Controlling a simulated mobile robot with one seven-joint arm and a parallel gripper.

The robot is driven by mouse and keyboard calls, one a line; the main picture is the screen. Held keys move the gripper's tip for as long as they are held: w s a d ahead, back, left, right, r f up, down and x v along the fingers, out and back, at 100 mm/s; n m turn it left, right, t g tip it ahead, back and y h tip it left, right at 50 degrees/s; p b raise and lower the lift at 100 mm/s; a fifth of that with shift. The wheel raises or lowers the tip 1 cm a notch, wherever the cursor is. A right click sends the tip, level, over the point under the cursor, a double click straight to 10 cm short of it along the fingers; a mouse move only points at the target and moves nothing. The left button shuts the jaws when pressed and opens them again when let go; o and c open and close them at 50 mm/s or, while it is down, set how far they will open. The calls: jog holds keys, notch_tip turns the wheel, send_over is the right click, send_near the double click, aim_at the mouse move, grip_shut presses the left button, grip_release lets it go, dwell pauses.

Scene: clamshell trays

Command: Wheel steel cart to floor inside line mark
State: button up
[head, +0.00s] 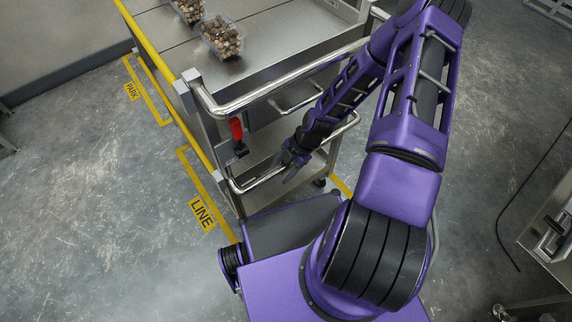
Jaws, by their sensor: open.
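The steel cart (265,75) stands upright at upper centre in the head view, with a flat top, lower shelves and bright tubular handles. Its upper handle (285,84) faces me, and a lower rail (262,180) runs beneath it. A red-gripped lever (237,130) sits at its near left corner. My gripper (287,171) is open by the lower rail at the cart's near end; I cannot tell whether it touches the rail. The yellow LINE mark (202,213) lies on the floor left of the cart's near end. The cart and my arm hide part of the marked floor.
Clear tubs of brown pieces (222,37) stand on the cart top. A yellow PARK mark (131,91) lies farther back, and a yellow bar (150,48) runs along the cart's left side. A steel bench (550,235) and a dark cable (503,215) are at right. Floor between is clear.

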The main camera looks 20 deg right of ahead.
jog(key=shift+f, duration=0.1)
grip_shut()
dwell(0.3)
dwell(1.1)
